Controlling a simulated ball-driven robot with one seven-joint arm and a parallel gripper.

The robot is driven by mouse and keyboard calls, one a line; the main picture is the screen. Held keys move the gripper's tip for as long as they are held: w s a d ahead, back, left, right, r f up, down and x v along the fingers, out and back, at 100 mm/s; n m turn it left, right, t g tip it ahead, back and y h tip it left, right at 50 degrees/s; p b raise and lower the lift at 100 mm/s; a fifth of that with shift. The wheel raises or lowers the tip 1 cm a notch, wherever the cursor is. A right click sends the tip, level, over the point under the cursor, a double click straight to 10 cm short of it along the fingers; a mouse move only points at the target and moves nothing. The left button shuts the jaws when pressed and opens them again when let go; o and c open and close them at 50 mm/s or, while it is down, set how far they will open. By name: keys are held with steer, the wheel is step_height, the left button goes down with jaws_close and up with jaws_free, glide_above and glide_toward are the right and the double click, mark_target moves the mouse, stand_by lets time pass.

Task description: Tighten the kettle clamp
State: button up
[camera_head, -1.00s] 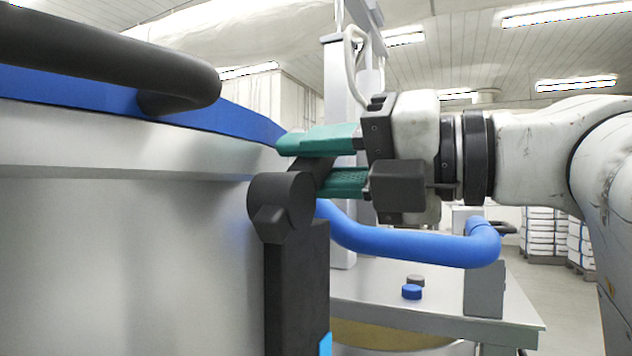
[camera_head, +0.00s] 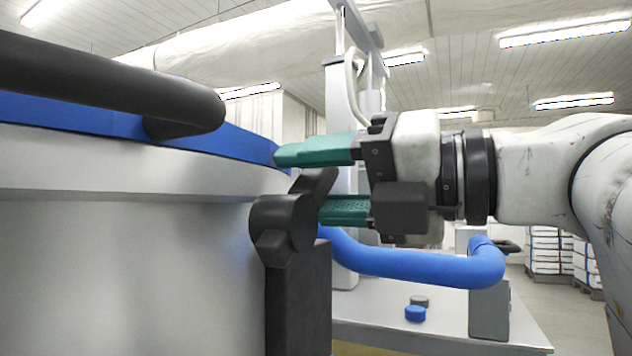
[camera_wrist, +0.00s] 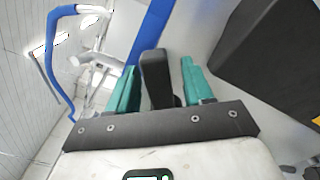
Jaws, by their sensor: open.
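The clamp (camera_head: 283,225) is a black knob with stubby wings on a black post (camera_head: 300,310) at the kettle's right side. My gripper (camera_head: 303,180) has teal fingers, spread apart, one above and one below the clamp's upper wing. In the wrist view the black wing (camera_wrist: 158,78) stands between the two fingers (camera_wrist: 160,88). I cannot tell whether either finger touches it.
A thick black handle (camera_head: 100,85) runs along the kettle's top left. A blue bent pipe (camera_head: 410,267) passes below my gripper. A grey table (camera_head: 450,320) behind holds a blue cap (camera_head: 415,313) and a grey cap (camera_head: 419,300). Stacked white goods stand far right.

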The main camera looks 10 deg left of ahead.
steer(key=v, duration=1)
steer(key=shift+d+b, duration=0.4)
steer(key=shift+b, duration=0.05)
steer(key=shift+s, duration=0.15)
